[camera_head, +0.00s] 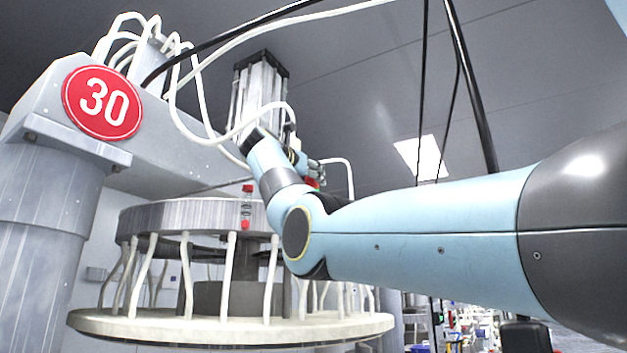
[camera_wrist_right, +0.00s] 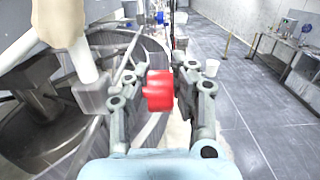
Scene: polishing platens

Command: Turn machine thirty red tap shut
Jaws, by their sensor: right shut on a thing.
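The red tap (camera_wrist_right: 158,91) sits between the two fingers of my right gripper (camera_wrist_right: 160,76) in the right wrist view, and the fingers are shut on it. In the head view my right gripper (camera_head: 307,167) is small and partly hidden behind my own wrist, with a bit of the red tap (camera_head: 313,183) showing beside it. The tap's stem and its exact turn angle cannot be made out. The machine carries a round red sign (camera_head: 102,103) reading 30. My left gripper is not in view.
A clear fitting with red ends (camera_head: 247,207) hangs at the upper ring (camera_head: 185,214) of the machine. White hoses run from that ring down to a wide lower platen (camera_head: 170,328). A white hose end (camera_wrist_right: 84,62) stands close left of my right gripper. Grey floor (camera_wrist_right: 262,125) is open at right.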

